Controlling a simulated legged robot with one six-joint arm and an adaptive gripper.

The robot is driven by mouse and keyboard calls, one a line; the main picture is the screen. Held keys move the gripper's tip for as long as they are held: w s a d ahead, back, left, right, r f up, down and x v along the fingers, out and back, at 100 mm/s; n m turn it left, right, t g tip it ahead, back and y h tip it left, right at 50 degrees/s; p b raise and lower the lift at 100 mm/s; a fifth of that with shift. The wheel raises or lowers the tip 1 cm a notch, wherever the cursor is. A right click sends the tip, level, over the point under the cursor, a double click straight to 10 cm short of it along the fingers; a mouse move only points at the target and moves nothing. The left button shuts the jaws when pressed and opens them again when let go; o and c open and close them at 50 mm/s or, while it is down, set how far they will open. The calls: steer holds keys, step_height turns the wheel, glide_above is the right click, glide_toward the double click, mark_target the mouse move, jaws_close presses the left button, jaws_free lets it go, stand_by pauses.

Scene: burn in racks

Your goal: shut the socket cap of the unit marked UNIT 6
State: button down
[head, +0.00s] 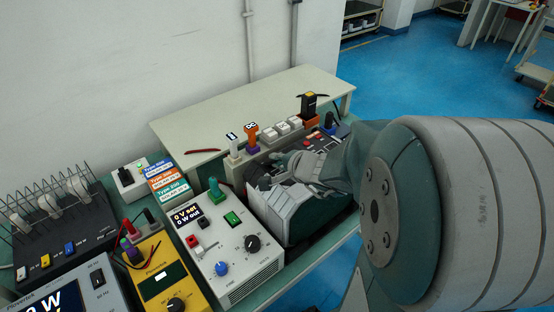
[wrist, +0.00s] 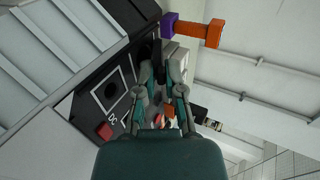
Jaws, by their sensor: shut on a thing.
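My gripper (head: 268,180) reaches to the left over a dark unit with a panel (head: 320,143) of red and black parts. In the wrist view my gripper (wrist: 160,68) has its fingertips close together at the edge of the black panel (wrist: 85,108), shut on a small dark piece between them. I cannot tell whether that piece is the socket cap. The panel shows a round black socket (wrist: 112,89) in a white outline and a red button (wrist: 104,131). No UNIT 6 marking is readable; my arm and fingers hide much of the unit.
A grey power supply (head: 225,245), a yellow meter (head: 160,283) and a wire rack (head: 60,220) fill the left. The pale rear shelf (head: 230,103) is mostly clear.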

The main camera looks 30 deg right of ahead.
steer(key=c, duration=0.7)
jaws_free()
steer(key=shift+s+a, duration=0.1)
steer(key=shift+v, duration=3.9)
